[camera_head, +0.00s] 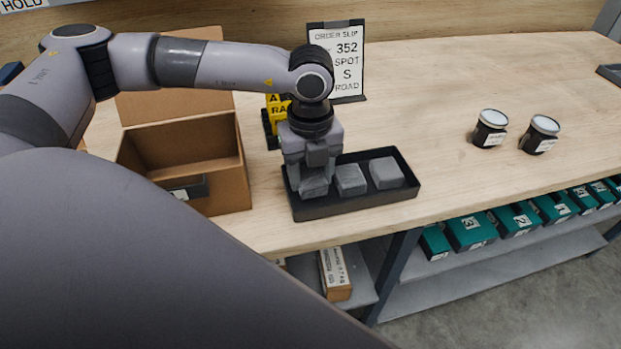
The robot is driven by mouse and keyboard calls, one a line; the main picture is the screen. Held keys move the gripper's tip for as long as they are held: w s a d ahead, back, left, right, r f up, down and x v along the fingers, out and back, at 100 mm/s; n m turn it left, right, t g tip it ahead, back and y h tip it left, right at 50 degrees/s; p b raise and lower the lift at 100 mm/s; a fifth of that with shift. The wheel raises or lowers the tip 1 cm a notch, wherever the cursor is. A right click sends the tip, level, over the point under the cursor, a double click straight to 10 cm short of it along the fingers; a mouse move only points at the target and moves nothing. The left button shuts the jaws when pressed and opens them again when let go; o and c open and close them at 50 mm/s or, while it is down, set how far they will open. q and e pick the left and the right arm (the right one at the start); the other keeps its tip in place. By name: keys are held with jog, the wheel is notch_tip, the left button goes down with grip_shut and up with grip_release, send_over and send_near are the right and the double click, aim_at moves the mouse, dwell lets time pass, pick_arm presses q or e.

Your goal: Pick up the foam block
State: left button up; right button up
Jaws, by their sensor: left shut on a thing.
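Three grey foam blocks sit in a row in a black tray (355,205) on the wooden workbench. The middle block (351,180) and the right block (387,173) lie free on the tray floor. My left gripper (314,186) points down at the tray's left end and is shut on the left foam block (314,188). Its fingers hide the upper part of that block. I cannot tell whether the block is clear of the tray floor. My right gripper is not in view.
An open cardboard box (228,165) with a dark item inside stands left of the tray. An order slip stand (347,60) and a yellow-black item (275,112) are behind. Two dark jars (489,128) (540,134) stand right. Teal boxes (470,231) fill the shelf below.

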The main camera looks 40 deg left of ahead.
aim_at(310, 175)
pick_arm(q)
notch_tip(310, 175, up, 18)
jog(key=b, duration=0.1)
